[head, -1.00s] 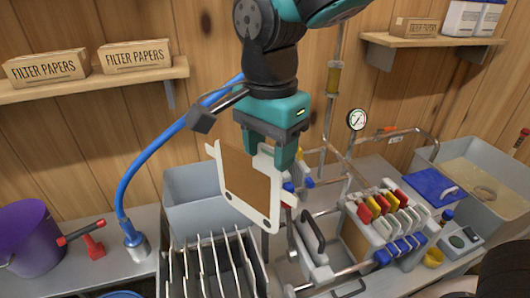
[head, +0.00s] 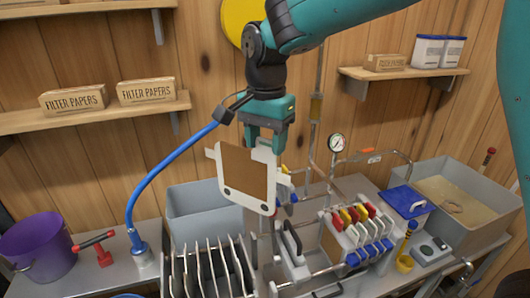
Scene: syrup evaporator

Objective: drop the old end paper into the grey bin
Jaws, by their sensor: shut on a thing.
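My gripper (head: 264,148) points down and is shut on the top edge of a white plate (head: 213,154). The plate hangs upright, has side ears and two dark holes at its lower corners. A brown paper (head: 248,174) covers most of its near face. A grey bin (head: 195,207) stands open by the back wall, left of and behind the held plate; its floor is not visible. A second brown sheet (head: 330,243) shows at the left end of the filter press (head: 355,237). I cannot tell which sheet is the old end paper.
A rack (head: 205,270) of upright white plates stands in front of the grey bin. A blue hose (head: 160,158) arches left of my gripper. A purple bucket (head: 38,242) and a red-handled tool (head: 97,243) are at the left. A grey tank (head: 455,195) of amber liquid is at the right.

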